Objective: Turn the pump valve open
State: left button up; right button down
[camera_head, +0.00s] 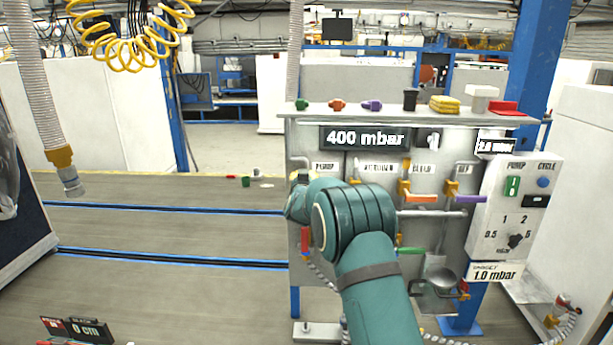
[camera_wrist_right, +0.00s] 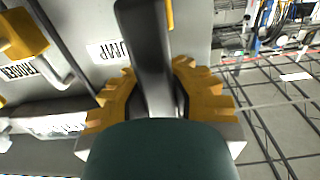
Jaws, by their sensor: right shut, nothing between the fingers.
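The pump label (camera_head: 325,167) is at the upper left of the grey panel (camera_head: 330,140), and its lettering also shows in the right wrist view (camera_wrist_right: 108,50). My right arm reaches up to this column, and its teal wrist covers most of the pump valve area in the head view. A red handle (camera_head: 305,240) shows beside the arm, low on the panel's left edge; I cannot tell if it belongs to the pump valve. My right gripper (camera_wrist_right: 155,80) is shut and empty, close to the panel by the pump label. A dark bar crosses its middle. My left gripper is not in view.
Neighbouring valves have orange (camera_head: 420,198) and purple (camera_head: 468,199) handles. A green handle (camera_head: 411,250) is lower down. A display reads 400 mbar (camera_head: 365,138). A control box (camera_head: 515,210) stands at the right.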

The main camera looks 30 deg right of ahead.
jog(key=shift+a+f, duration=0.2)
jog(key=shift+f, duration=0.2)
jog(key=c, duration=0.8)
grip_release()
jog(key=shift+r, duration=0.25)
jog(key=shift+s+r, duration=0.1)
jog(key=v, duration=1.2)
